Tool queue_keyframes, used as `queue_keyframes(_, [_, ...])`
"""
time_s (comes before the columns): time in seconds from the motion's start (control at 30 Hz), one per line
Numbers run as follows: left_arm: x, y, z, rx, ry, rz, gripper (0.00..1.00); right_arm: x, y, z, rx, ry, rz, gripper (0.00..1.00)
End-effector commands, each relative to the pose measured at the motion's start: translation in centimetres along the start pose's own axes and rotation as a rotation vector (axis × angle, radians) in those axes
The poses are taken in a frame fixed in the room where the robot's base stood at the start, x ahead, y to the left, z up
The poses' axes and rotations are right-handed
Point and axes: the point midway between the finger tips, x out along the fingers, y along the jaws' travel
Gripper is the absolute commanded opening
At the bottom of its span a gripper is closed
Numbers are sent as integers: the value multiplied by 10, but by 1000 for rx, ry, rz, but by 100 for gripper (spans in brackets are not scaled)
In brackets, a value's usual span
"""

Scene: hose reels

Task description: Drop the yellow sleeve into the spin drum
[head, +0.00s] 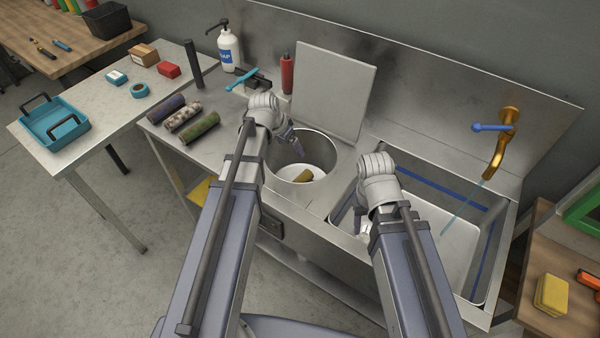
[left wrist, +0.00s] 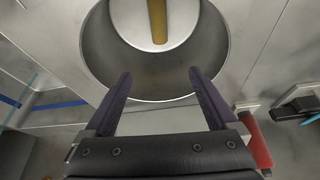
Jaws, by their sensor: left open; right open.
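The yellow sleeve (head: 303,175) lies inside the round metal spin drum (head: 328,148), on its pale bottom. It also shows in the left wrist view (left wrist: 157,20), partly cut off by the top edge. My left gripper (head: 295,146) is over the drum's opening, above the sleeve and apart from it. In the left wrist view its two fingers (left wrist: 159,75) are spread with nothing between them. My right gripper (head: 351,217) is low at the left side of the sink basin (head: 460,262), partly hidden by its own wrist; whether it touches anything is unclear.
A flat square lid (head: 333,90) stands upright behind the drum. Several rolled sleeves (head: 184,117) lie on the counter to the left, with a soap bottle (head: 229,50) and red cylinder (head: 287,74) behind. A brass tap (head: 499,150) runs water into the basin.

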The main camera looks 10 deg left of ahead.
Motion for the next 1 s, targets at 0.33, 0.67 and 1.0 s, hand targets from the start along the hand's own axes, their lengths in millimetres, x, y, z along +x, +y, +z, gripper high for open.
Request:
queue_keyframes(0.33, [-35,1,-2,-1,0,0,91,-33,3,2,0,0,0,50])
queue_keyframes(0.67, [-76,0,-1,-1,0,0,91,-70,7,4,0,0,0,50])
queue_keyframes(1.0, [-77,0,0,0,0,0,91,-70,7,4,0,0,0,50])
